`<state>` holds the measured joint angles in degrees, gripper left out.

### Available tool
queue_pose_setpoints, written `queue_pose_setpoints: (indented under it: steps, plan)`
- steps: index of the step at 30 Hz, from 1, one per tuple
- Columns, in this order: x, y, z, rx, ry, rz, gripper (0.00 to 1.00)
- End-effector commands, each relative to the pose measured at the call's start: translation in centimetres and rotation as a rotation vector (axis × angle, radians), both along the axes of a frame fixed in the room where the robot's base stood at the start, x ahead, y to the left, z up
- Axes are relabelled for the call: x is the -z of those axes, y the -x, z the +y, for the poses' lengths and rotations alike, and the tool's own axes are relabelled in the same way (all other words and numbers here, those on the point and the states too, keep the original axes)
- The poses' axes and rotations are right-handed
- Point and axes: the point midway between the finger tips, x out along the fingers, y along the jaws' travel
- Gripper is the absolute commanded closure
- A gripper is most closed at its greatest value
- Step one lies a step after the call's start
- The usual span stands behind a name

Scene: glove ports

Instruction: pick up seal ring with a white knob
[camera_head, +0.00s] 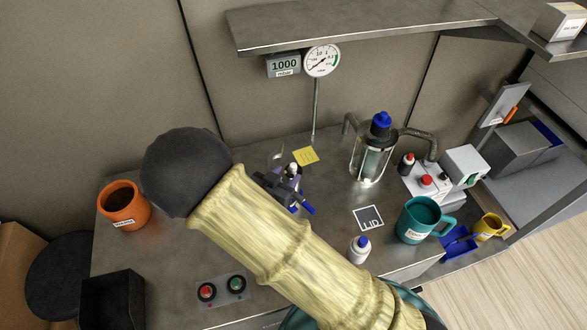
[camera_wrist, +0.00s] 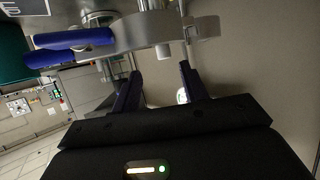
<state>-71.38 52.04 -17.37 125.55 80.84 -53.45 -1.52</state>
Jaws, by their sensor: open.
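A metal ring-shaped part with blue handles (camera_wrist: 120,38) fills the top of the wrist view, just beyond my fingertips. It looks like the seal ring, and it also shows partly in the head view as blue handles (camera_head: 308,208) beside my sleeved arm. A small white piece (camera_head: 293,170) stands above them and may be the white knob. My gripper (camera_wrist: 160,68) is open, with its two dark fingers apart and nothing clearly held. A pale spot shows beside the right finger in the wrist view; I cannot tell what it is. My sleeve hides part of the ring's surroundings.
A glass jar with a blue cap (camera_head: 372,155) stands behind right. A gauge (camera_head: 321,61) on a post rises behind. A teal mug (camera_head: 418,220), white bottle (camera_head: 359,249) and LID card (camera_head: 368,217) are to the right. An orange mug (camera_head: 124,206) stands left.

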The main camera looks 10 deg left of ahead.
Motion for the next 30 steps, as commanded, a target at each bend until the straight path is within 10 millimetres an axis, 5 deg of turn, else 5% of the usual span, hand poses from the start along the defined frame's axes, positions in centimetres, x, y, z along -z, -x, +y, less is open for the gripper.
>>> queue_pose_setpoints:
  steps: [13,30]
  plan:
    - [1.8,-4.5,-1.0,0.003,0.001,0.0,0.56]
    - [2.0,-4.8,-1.0,0.001,-0.001,0.0,0.56]
